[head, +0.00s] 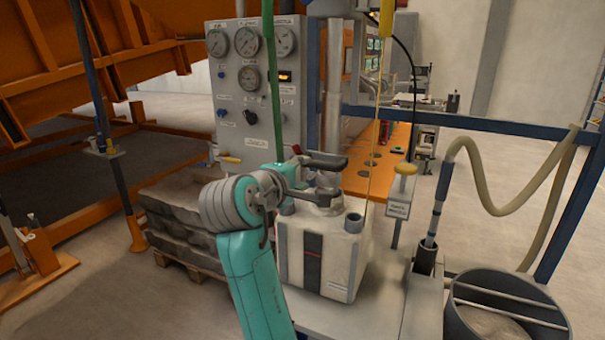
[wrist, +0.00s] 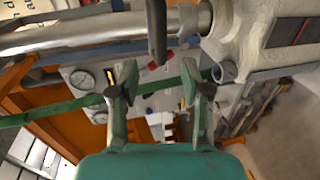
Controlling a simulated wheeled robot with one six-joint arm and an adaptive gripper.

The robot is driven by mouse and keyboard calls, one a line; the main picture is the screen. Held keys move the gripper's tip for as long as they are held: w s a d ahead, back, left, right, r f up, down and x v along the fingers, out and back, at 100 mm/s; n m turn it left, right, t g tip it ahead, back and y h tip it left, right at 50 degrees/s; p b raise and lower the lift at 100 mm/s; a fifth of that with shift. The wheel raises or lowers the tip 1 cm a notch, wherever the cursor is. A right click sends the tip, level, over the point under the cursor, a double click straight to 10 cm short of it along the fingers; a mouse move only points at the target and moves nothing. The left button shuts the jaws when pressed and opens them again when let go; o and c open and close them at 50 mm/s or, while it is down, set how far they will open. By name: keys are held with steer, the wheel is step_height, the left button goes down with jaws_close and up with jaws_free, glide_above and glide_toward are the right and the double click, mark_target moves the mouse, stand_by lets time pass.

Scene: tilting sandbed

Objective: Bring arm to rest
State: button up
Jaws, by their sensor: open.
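My teal arm (head: 250,280) rises from the bottom centre of the head view and bends at a grey joint beside a white box-shaped machine. My gripper (wrist: 155,86) is open in the wrist view, its two dark-tipped fingers apart. I see nothing held between them. A green pole (wrist: 50,115) runs across behind the fingers, and I cannot tell how far away it is.
The white machine (head: 318,262) stands close to the right of my arm. A gauge panel (head: 252,100) is behind, with the green pole (head: 270,70) in front. Stacked sacks (head: 180,225) lie on a pallet at left. A round bin (head: 505,300) and a hose (head: 540,200) are at right.

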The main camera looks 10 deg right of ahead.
steer(key=s+d+f+t+y, duration=0.1)
steer(key=s+f+y, duration=0.15)
steer(key=f, duration=0.75)
steer(key=s+d+f+n+y, duration=0.1)
steer(key=s+f, duration=0.3)
steer(key=f, duration=0.7)
steer(key=s+d+f+t+y, duration=0.1)
steer(key=s+f+y, duration=0.15)
steer(key=f, duration=0.75)
steer(key=s+d+f+m+y, duration=0.1)
steer(key=s+d+f, duration=0.1)
steer(key=s+f, duration=0.7)
steer(key=s+f+m+y, duration=0.1)
steer(key=s+f+m, duration=0.1)
steer(key=s, duration=0.9)
steer(key=s+f+m+y, duration=0.1)
steer(key=s+f+m, duration=0.1)
steer(key=s, duration=0.8)
steer(key=s+d+r+m, duration=0.1)
steer(key=s+r+m, duration=0.2)
steer(key=s, duration=0.6)
steer(key=s+d+r+m, duration=0.1)
steer(key=s+r+m, duration=0.2)
steer(key=s, duration=0.6)
steer(key=shift+s+r+m, duration=0.15)
steer(key=shift+r+m, duration=0.25)
steer(key=shift+r, duration=0.5)
